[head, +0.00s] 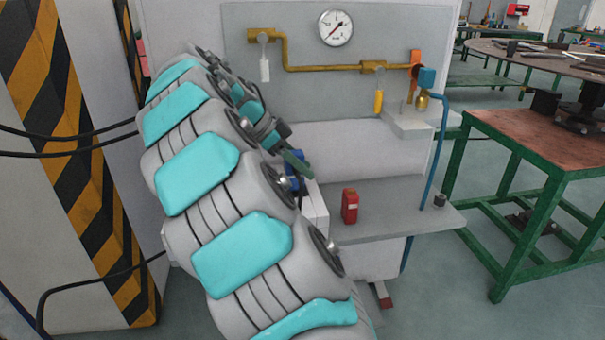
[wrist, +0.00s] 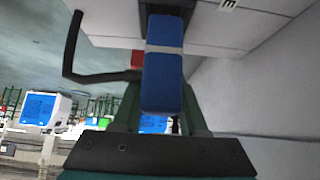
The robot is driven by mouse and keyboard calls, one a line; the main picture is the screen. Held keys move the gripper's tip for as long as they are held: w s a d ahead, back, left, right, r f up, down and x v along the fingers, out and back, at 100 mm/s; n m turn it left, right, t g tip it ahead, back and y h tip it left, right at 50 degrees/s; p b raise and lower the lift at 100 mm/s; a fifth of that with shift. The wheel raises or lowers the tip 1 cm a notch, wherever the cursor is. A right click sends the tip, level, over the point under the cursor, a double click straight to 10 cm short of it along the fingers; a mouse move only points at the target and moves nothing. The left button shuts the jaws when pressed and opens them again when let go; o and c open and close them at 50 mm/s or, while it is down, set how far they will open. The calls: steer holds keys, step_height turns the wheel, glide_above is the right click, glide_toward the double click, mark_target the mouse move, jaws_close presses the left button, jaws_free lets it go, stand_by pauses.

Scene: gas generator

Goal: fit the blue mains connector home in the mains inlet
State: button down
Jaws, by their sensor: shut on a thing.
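The blue mains connector (wrist: 163,80) is upright in the wrist view, with a pale band near its top end. My gripper (wrist: 160,108) is shut on it, one green finger on each side. Its top end meets or overlaps a dark opening (wrist: 178,10) under a pale housing, which looks like the mains inlet. I cannot tell how deep it sits. In the head view my gripper (head: 296,163) is beside the generator panel, with a little blue of the connector (head: 307,171) showing. My arm hides much of this area, and the inlet is not clear there.
A red block (head: 350,206) stands on the grey shelf (head: 405,213). Above are a brass pipe (head: 325,68), a gauge (head: 335,28) and a blue hose (head: 441,140). A green-framed table (head: 540,140) is at right. A black bent bar (wrist: 72,50) shows left of the connector.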

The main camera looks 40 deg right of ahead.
mark_target(302, 178)
steer(key=shift+f, duration=1.65)
steer(key=shift+f+b, duration=0.15)
steer(key=shift+b, duration=0.2)
steer(key=shift+c, duration=2.2)
jaws_free()
